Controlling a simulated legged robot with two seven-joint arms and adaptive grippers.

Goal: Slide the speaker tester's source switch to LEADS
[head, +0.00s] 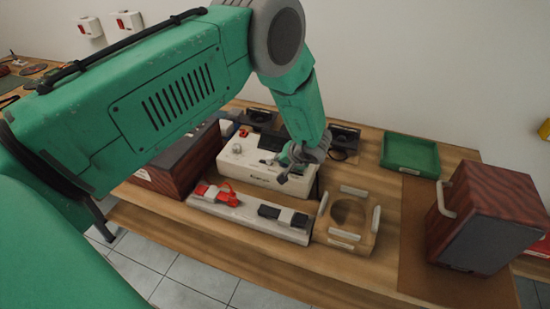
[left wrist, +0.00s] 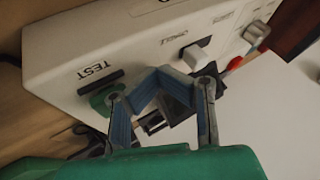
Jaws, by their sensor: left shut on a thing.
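The speaker tester is a white box (head: 240,162) on the wooden bench, in the middle of the head view. Its panel (left wrist: 105,40) fills the upper part of the left wrist view, with a green part beside the word TEST (left wrist: 97,70), a white switch knob (left wrist: 197,55) and a round knob (left wrist: 255,33). My left gripper (head: 292,172) is at the right end of the tester, at its top. In the left wrist view its blue-padded fingers (left wrist: 168,105) are close to the panel and shut on a small part, seemingly the source switch, mostly hidden. LEADS lettering is not readable. My right gripper is not in view.
A white tray (head: 212,207) with red and black parts lies in front of the tester. A wooden holder (head: 362,238) stands to its right. A green tray (head: 410,154) is at the back, a wood-sided speaker (head: 475,215) at right, another (head: 185,165) at left.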

